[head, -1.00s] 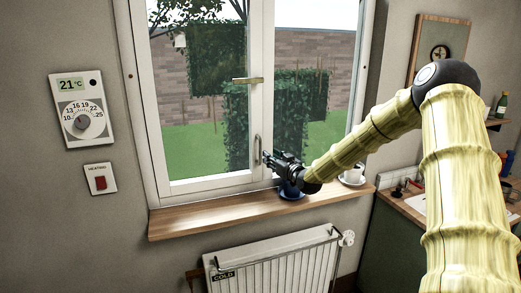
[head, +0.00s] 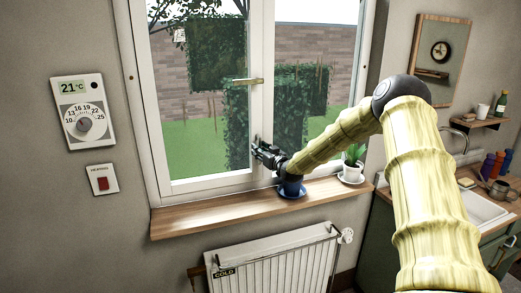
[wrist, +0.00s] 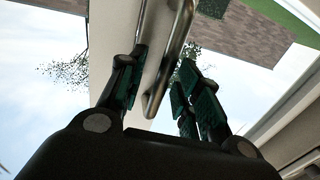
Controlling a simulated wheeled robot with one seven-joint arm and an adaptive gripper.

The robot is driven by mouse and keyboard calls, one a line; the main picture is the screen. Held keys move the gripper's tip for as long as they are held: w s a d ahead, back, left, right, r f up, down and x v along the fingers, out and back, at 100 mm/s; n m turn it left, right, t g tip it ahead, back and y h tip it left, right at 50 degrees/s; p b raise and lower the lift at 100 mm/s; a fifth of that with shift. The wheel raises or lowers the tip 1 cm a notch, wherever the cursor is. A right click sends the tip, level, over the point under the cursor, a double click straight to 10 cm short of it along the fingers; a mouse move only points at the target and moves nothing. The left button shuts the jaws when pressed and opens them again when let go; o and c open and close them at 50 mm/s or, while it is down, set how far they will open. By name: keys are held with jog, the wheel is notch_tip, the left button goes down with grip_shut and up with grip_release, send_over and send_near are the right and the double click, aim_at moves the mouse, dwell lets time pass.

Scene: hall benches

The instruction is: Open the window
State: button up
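The white-framed window (head: 210,181) appears shut, with two panes side by side. A brass lever (head: 248,80) lies horizontal at its middle post. A metal pull bar (wrist: 168,65) on the frame, low beside the post, shows in the wrist view. My gripper (head: 256,148) is at that bar in the head view and mostly hides it. In the wrist view my gripper (wrist: 162,80) is open, with its dark green-padded fingers on either side of the bar's lower end. I see gaps between bar and fingers; contact is not clear.
A wooden sill (head: 225,215) runs below the window. On it stand a blue cup (head: 291,187) under my wrist and a potted plant (head: 352,165) to the right. A radiator (head: 285,262) is below. A thermostat (head: 83,112) and red switch (head: 103,180) are on the left wall.

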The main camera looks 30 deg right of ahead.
jog(key=shift+w, duration=0.1)
grip_shut()
dwell(0.3)
